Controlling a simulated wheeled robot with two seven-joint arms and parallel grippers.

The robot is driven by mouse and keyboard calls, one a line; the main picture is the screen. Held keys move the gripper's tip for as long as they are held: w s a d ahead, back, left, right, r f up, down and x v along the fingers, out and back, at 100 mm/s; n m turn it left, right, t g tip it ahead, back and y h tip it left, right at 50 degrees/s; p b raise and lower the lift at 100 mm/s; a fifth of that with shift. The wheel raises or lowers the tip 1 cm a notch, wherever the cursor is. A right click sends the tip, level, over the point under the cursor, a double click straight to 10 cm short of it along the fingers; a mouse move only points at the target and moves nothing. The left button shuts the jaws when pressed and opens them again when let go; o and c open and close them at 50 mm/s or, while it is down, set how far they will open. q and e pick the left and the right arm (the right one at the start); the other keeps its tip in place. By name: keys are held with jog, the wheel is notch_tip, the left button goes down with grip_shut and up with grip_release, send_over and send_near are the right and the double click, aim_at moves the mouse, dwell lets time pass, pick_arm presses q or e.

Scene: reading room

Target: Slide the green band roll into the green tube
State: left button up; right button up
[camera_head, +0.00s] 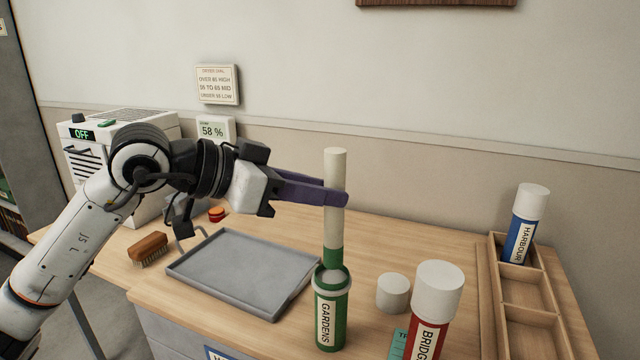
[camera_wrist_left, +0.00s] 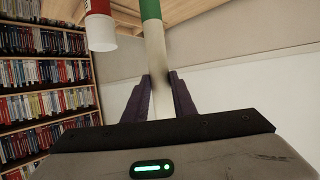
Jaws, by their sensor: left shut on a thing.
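The green band roll (camera_head: 335,200) is a cream cylinder with a green band near its lower end. It stands about upright over the green tube (camera_head: 330,318), labelled GARDENS, which is upright on the desk. The roll's lower end is at the tube's open mouth; I cannot tell how far inside it is. My left gripper (camera_head: 335,197) is shut on the roll's upper half, with purple fingers on either side. In the left wrist view the roll (camera_wrist_left: 155,55) runs between the fingers (camera_wrist_left: 162,90), its green band at the top edge. My right gripper is not in view.
A grey tray (camera_head: 200,270) lies left of the tube. A loose white cap (camera_head: 393,292) and a capped red tube (camera_head: 428,325) are to its right. A blue tube (camera_head: 521,238) stands in a wooden rack (camera_head: 530,318) at right. A brush (camera_head: 148,248) lies left.

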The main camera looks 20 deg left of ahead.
aim_at(325, 230)
pick_arm(q)
notch_tip(325, 230, down, 3)
jog(key=b, duration=0.3)
jog(key=shift+f, duration=0.15)
notch_tip(325, 230, down, 3)
jog(key=b, duration=0.3)
jog(key=shift+f, duration=0.15)
notch_tip(325, 230, down, 2)
jog(key=shift+b, duration=1.25)
jog(key=shift+f+b, duration=0.85)
jog(key=shift+f, duration=0.05)
jog(key=shift+f+b, duration=0.3)
jog(key=shift+b, duration=0.05)
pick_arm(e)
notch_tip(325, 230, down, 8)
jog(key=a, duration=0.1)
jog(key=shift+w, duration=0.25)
pick_arm(q)
jog(key=o, duration=1.2)
jog(key=shift+c, duration=0.2)
